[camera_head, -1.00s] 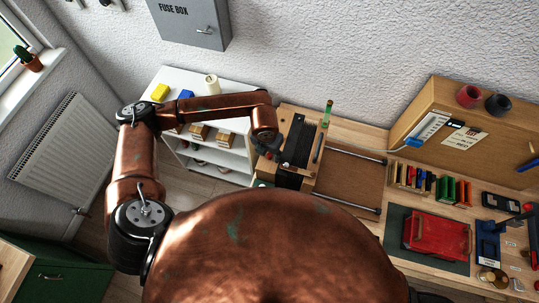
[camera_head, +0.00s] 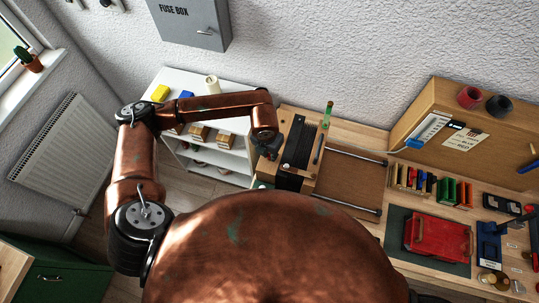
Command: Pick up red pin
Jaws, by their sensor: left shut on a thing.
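My left arm comes in from the left and ends over the left edge of the wooden piano action frame (camera_head: 308,190) on the bench. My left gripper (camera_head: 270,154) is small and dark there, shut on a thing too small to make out. I cannot pick out the red pin in this view. The frame has dark blocks (camera_head: 300,143) at its left end. My right gripper is not in view.
A green-topped upright tool (camera_head: 328,115) stands behind the frame. Two metal rods (camera_head: 355,152) run right from the frame. A red box (camera_head: 438,238) lies on a dark mat (camera_head: 396,226). A white shelf (camera_head: 236,172) stands to the left.

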